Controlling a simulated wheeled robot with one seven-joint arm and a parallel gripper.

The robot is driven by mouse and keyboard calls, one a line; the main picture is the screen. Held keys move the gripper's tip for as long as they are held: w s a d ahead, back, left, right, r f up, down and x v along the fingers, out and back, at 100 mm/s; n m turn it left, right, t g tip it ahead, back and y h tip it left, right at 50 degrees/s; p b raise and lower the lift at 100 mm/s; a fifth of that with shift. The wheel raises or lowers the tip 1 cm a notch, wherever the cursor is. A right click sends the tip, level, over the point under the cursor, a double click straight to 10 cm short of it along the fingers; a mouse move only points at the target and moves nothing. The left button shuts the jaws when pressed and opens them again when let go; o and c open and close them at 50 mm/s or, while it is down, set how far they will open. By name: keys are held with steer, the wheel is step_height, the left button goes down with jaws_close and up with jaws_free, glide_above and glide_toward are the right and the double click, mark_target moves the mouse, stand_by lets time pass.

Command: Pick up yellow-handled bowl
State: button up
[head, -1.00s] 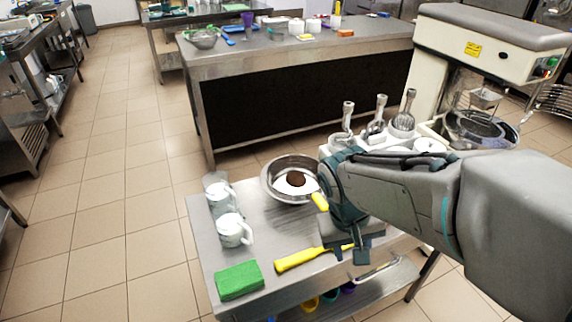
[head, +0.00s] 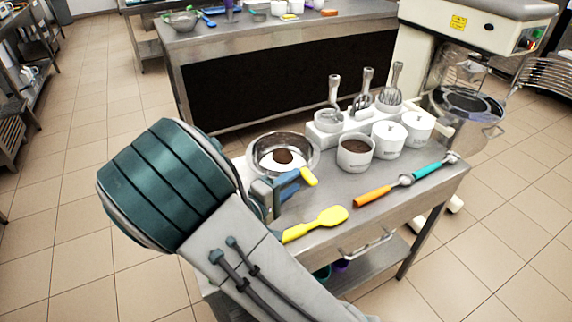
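The yellow-handled bowl (head: 262,143) is a round metal bowl with white and dark brown contents. It stands at the back left of the steel cart. Its short yellow handle (head: 309,176) points toward the front right. My gripper (head: 288,184) is low beside the bowl's near side, with a blue finger close to the handle. I cannot tell whether it touches the handle or how far its fingers are apart. My arm hides the left part of the cart and part of the gripper.
A yellow spatula (head: 320,222) lies just in front of the gripper. White cups (head: 387,140) and a white holder with metal tools (head: 325,141) stand right of the bowl. Orange-handled (head: 374,196) and teal-handled (head: 427,170) scoops lie at the right. A mixer (head: 470,60) stands behind.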

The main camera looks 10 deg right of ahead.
mark_target(302, 175)
steer(key=x, duration=0.7)
steer(key=shift+w+d+f+p, duration=0.1)
steer(key=shift+w+f+p, duration=0.1)
steer(key=shift+p, duration=0.2)
jaws_close()
